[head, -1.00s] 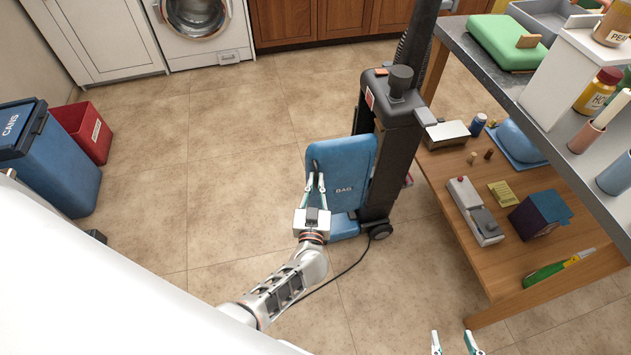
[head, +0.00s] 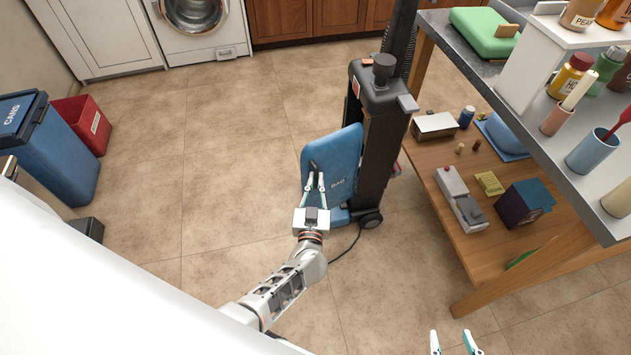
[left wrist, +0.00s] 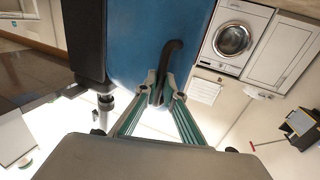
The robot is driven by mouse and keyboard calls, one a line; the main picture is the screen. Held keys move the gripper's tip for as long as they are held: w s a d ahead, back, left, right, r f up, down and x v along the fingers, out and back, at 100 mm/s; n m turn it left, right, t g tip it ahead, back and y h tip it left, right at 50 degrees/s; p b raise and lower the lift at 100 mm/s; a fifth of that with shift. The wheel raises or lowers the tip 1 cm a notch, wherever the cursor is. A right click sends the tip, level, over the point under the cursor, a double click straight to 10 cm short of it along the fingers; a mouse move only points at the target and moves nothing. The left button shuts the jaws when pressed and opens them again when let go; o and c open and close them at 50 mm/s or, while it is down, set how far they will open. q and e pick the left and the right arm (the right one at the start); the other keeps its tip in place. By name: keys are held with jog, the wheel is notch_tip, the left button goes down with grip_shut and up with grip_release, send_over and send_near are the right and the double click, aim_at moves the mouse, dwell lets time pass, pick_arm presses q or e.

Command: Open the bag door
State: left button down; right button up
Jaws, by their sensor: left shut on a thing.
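The blue bag door (head: 340,158), lettered BAG, is on the left side of an upright black vacuum cleaner (head: 375,140). Its left part stands out from the black body at an angle. My left gripper (head: 315,182) is shut on the door's dark handle (head: 312,166), near the door's left edge. In the left wrist view the fingers (left wrist: 160,92) close around the lower end of the curved handle (left wrist: 172,55), in front of the blue door (left wrist: 135,40). My right gripper (head: 452,342) shows only its fingertips at the bottom edge, apart and with nothing between them.
A wooden table (head: 490,262) with several items and a grey upper shelf (head: 545,120) stand close to the vacuum's right. A blue bin (head: 50,150) and a red bin (head: 85,122) stand at the left. The tiled floor (head: 225,160) left of the vacuum is clear.

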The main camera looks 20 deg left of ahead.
dwell(0.3)
pick_arm(q)
jog(key=c, duration=2.1)
grip_release()
jog(key=shift+c, duration=0.2)
jog(key=shift+s, duration=0.1)
